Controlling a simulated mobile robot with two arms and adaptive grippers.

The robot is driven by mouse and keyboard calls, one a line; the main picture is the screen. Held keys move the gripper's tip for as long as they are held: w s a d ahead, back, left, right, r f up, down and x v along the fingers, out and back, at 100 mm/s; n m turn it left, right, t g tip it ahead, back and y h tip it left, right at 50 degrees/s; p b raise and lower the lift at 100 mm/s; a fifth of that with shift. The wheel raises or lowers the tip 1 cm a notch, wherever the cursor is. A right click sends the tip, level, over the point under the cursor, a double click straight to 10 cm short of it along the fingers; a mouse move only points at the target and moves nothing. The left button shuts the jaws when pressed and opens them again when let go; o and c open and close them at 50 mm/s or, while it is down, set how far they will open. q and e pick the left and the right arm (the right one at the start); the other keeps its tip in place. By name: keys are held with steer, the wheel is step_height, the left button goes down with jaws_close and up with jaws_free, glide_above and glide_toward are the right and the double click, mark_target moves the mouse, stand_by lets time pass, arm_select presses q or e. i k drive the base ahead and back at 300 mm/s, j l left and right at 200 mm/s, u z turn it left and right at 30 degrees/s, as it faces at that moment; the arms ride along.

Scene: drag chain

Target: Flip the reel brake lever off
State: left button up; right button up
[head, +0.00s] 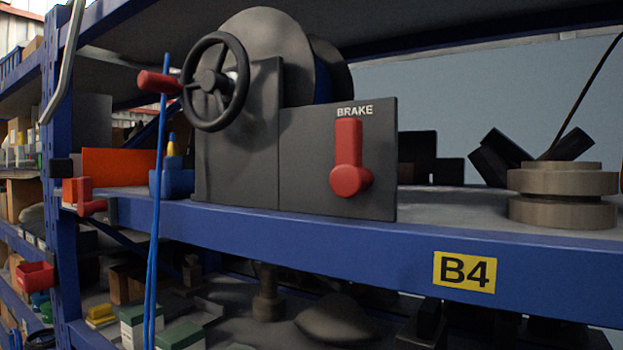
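The red reel brake lever (347,160) is on the dark grey panel (306,180) under the white word BRAKE. Its arm points straight up from a round red hub at the lower end. The panel stands on the blue shelf, with the grey reel (262,40) behind it. A black handwheel (214,82) with a red handle (158,82) is at the panel's upper left. Neither of my grippers shows in the head view.
The blue shelf edge (360,238) with a yellow B4 label (465,272) runs along the front. A blue cable (155,210) hangs at the left in front of the shelf. A stacked round tan part (562,195) stands at the right. The space in front of the lever looks clear.

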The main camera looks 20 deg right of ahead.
mark_target(348, 178)
steer(key=z, duration=1.65)
steer(key=k+j+z, duration=0.1)
steer(key=k, duration=0.9)
